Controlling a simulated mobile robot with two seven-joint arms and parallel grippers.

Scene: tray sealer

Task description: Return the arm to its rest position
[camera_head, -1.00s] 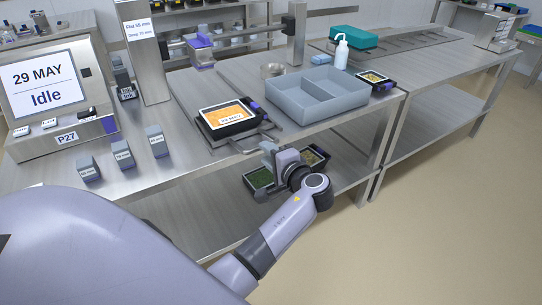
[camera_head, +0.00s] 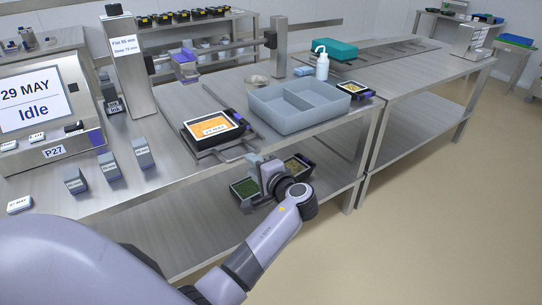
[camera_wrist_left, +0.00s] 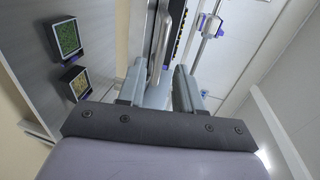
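My left arm (camera_head: 262,240) comes in from the lower left of the head view. Its left gripper (camera_head: 257,172) is in front of the bench's front edge, with the lower shelf behind it in the picture. In the left wrist view the gripper's two fingers (camera_wrist_left: 158,88) stand apart with nothing held between them. My right arm and right gripper are not in view.
The bench holds a tray on the sealer (camera_head: 214,127), a grey divided bin (camera_head: 272,118), a white bottle (camera_head: 322,66) and several grey blocks (camera_head: 111,167). Filled trays (camera_head: 243,188) sit on the lower shelf. The floor (camera_head: 430,220) at right is clear.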

